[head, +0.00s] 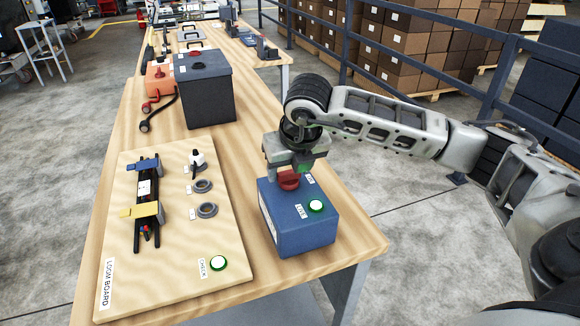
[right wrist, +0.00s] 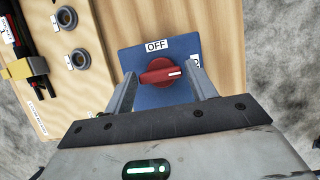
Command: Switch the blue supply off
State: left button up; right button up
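The blue supply box (head: 300,225) stands on the near right part of the table. Its red rotary knob (head: 289,181) also shows in the right wrist view (right wrist: 160,73). The knob's white mark points right in that view, toward a label partly hidden by a finger; the OFF label (right wrist: 157,46) is above the knob. A round lamp (head: 316,206) with a green rim looks lit beside a LIVE label. My right gripper (right wrist: 162,86) is open, pointing down over the box, one finger on each side of the knob, with visible gaps. My left gripper is not in view.
The loom board (head: 180,270), with clips, a cable bundle and rings, lies left of the blue box. A dark box (head: 205,95) and an orange box (head: 158,83) stand behind. A blue railing (head: 400,50) and stacked cartons are beyond the table on the right.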

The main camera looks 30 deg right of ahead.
jog(key=c, duration=0.5)
jog(key=shift+c, duration=0.2)
